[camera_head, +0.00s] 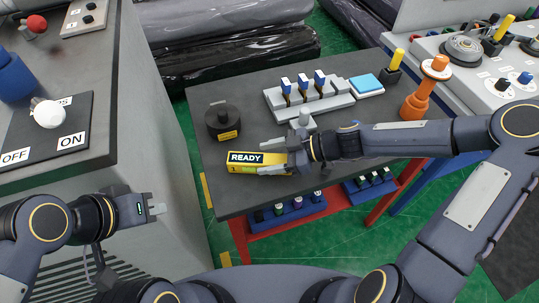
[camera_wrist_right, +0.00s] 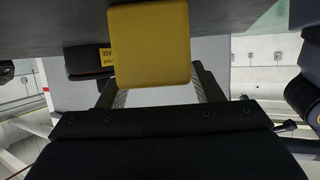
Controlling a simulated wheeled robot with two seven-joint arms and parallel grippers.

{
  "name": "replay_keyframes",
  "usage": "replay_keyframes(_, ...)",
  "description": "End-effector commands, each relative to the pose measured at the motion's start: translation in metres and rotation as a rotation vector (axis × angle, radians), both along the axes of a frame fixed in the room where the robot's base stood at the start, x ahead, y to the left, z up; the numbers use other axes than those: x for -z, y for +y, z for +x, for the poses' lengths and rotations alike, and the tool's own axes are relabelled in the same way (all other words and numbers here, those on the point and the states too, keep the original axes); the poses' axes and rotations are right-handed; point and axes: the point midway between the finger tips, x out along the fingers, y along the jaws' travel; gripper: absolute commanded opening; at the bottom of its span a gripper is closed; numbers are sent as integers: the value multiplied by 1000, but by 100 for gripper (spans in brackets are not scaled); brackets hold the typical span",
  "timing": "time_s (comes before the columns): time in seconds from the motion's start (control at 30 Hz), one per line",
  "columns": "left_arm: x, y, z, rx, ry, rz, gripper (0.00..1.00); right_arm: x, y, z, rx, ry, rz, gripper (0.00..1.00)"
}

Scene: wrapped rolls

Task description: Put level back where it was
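I see nothing that I can surely name as a level. A yellow box (camera_head: 243,168) marked READY lies near the left front edge of the dark table (camera_head: 225,198). My right gripper (camera_head: 272,158) reaches it from the right, with one finger along each long side. In the right wrist view the yellow box (camera_wrist_right: 150,45) fills the space between the fingers and hides their tips. I cannot tell whether they press on it. My left gripper (camera_head: 160,209) hangs beside the grey cabinet at left, apart from the table. It holds nothing visible; its finger gap is unclear.
A grey rack (camera_head: 305,98) with several blue-topped pieces, a blue pad (camera_head: 366,84) and an orange stand (camera_head: 423,90) are further back. A cabinet with an OFF/ON panel (camera_head: 42,140) is at left. Wrapped rolls (camera_head: 235,60) lie behind.

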Motion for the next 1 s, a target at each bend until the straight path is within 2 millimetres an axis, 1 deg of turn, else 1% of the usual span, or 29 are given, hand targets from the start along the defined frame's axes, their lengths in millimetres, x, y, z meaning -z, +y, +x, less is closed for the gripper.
replay_keyframes(0.17,1,0,0,0,0,0,0,-1,-2,1,1,-2,0,60)
replay_keyframes(0.27,3,0,0,0,0,0,0,-4,-11,1,3,-3,0,60)
replay_keyframes(0.37,7,0,0,0,0,0,0,-10,-28,-1,6,-4,-2,60)
replay_keyframes(0.6,15,0,0,0,0,0,0,-30,-76,-4,6,-3,-2,60)
replay_keyframes(0.7,16,0,0,0,0,0,0,-37,-92,-6,6,-1,-2,60)
replay_keyframes(0.83,17,0,0,0,0,0,0,-44,-105,-7,2,-2,-1,60)
replay_keyframes(1.0,18,0,0,0,0,0,0,-47,-111,-8,0,-1,1,60)
